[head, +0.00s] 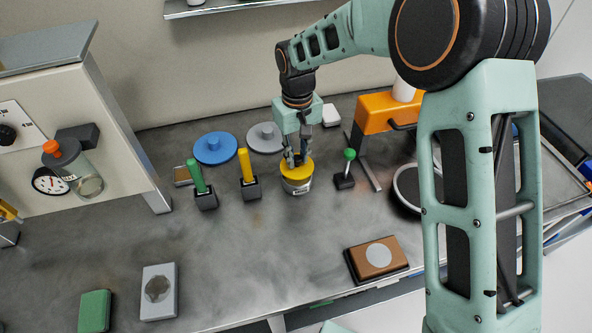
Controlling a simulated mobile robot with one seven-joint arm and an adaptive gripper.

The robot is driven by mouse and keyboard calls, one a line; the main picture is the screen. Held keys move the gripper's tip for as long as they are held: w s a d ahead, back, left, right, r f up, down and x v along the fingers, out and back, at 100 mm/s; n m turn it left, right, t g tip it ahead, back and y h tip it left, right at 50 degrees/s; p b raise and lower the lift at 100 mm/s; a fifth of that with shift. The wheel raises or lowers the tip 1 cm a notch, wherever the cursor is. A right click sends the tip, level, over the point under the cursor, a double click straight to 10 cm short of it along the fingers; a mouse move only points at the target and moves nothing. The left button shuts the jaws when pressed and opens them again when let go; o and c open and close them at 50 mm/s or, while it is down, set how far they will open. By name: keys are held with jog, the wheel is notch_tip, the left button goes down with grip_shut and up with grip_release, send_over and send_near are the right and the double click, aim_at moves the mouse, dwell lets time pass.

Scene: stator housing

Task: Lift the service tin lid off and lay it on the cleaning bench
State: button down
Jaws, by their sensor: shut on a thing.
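The service tin (299,187) is a small pale can with a dark label, upright on the metal bench (240,255) in the middle of the head view. Its yellow lid (303,173) is at the top of the can. I see no clear gap between lid and can. My gripper (294,162) points down over the lid, with its fingers shut on the lid's top. The fingers hide the part they grip.
Left of the tin stand a yellow-handled tool (244,165) and a green-handled tool (197,177) in black blocks. Behind are a blue disc (214,148) and a grey disc (263,143). A green-knobbed lever (347,168) stands close right. The front middle bench is clear.

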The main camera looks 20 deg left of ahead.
aim_at(297, 158)
jog(key=shift+r+p, duration=1.1)
jog(key=shift+r, duration=0.9)
